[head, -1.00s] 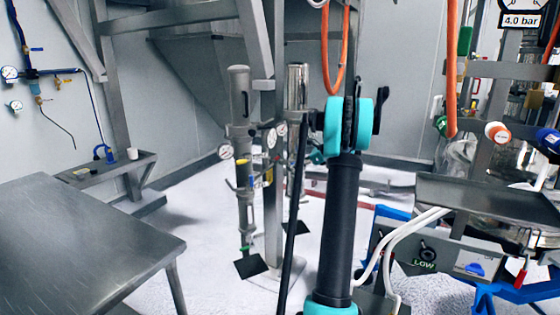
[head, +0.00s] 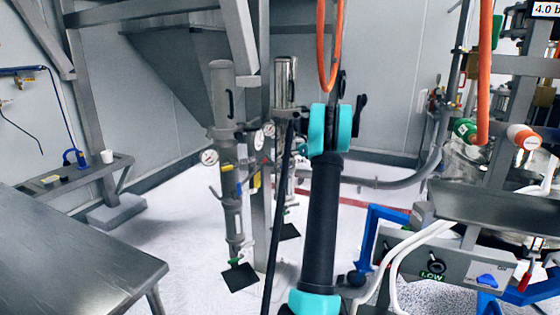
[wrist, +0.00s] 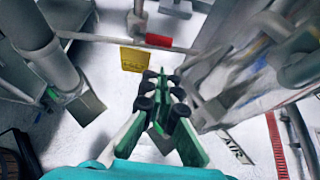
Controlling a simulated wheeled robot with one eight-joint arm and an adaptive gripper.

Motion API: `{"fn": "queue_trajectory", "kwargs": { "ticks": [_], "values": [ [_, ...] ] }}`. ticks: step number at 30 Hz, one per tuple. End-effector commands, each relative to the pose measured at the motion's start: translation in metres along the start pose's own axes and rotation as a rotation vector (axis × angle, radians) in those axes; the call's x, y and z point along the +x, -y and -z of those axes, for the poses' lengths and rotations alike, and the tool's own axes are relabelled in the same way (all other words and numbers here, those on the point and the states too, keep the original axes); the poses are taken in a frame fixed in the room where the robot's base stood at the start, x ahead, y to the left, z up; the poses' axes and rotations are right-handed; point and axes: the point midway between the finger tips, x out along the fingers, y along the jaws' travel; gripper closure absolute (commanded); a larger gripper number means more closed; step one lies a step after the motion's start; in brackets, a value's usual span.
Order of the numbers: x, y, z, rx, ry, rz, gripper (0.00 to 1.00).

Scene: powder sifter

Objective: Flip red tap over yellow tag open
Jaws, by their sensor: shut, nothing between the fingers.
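The red tap (wrist: 158,40) shows in the wrist view as a short red grip on a metal pipe, at the upper middle. A square yellow tag (wrist: 134,60) hangs just below and left of it. My gripper (wrist: 160,85) has green fingers with black pads, shut and empty. Its tips point toward the tag and tap and appear apart from both. My gripper is hidden behind my arm in that view.
Steel columns and gauges (head: 209,157) stand left of my arm. A steel table (head: 70,250) is at front left. A trolley with a control panel (head: 432,262) and white hoses stands close at right. An orange hose (head: 330,60) hangs above. White floor shows between table and columns.

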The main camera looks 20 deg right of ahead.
Motion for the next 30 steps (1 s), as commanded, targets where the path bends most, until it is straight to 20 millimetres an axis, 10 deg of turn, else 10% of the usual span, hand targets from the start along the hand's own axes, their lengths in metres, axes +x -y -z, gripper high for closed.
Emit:
{"fn": "queue_trajectory", "kwargs": {
  "ticks": [13, 30],
  "values": [
    [0.071, 0.000, 0.000, -0.002, 0.000, -0.001, 1.00],
    [0.083, 0.000, 0.000, -0.003, 0.000, 0.001, 1.00]
  ]
}}
